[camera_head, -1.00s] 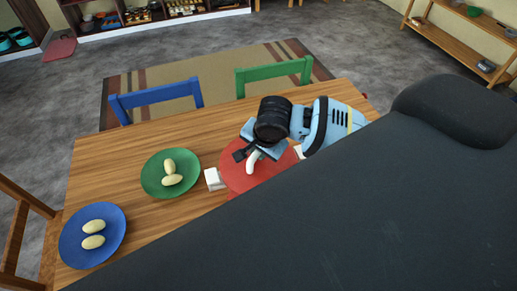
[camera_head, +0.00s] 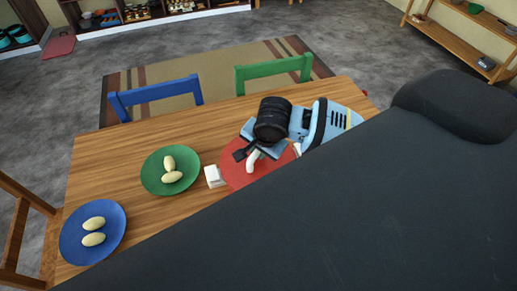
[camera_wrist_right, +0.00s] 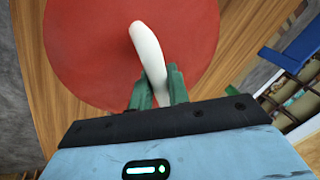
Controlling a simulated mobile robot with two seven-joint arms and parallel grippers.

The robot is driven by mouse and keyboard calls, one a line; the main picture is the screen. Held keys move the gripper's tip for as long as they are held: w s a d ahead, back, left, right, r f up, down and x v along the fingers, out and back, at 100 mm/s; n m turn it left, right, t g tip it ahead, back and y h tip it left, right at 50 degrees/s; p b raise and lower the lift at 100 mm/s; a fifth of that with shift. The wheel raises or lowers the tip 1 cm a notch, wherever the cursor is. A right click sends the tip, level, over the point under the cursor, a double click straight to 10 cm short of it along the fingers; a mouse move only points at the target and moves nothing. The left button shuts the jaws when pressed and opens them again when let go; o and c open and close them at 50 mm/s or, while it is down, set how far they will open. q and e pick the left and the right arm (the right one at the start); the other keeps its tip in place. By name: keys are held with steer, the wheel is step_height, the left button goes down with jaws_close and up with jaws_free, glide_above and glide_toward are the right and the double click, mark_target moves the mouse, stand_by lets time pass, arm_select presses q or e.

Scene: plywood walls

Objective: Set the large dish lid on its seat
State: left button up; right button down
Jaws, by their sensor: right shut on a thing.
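The large dish lid (camera_head: 235,175) is a round red disc with a curved white handle (camera_head: 253,161). It appears level at the table, and the wrist view shows its red top (camera_wrist_right: 90,50). My right gripper (camera_head: 257,151) reaches over it from above. Its green fingers in the wrist view (camera_wrist_right: 158,80) are shut on the white handle. White blocks show at the disc's left side (camera_head: 213,177) and right side (camera_head: 297,150); they may be side handles of a dish beneath. That dish and any gap under the lid are hidden. My left gripper is out of view.
A green plate (camera_head: 151,177) and a blue plate (camera_head: 72,240), each with pale oval items, stand left on the wooden table (camera_head: 130,150). Blue (camera_head: 155,96) and green (camera_head: 272,70) chairs stand at the far edge. The table between them and the plates is clear.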

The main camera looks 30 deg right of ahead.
steer(key=c, duration=1.3)
jaws_free()
steer(key=shift+f, duration=0.1)
steer(key=shift+o, duration=0.2)
steer(key=v, duration=0.7)
steer(key=shift+s+r, duration=0.15)
steer(key=shift+r, duration=0.25)
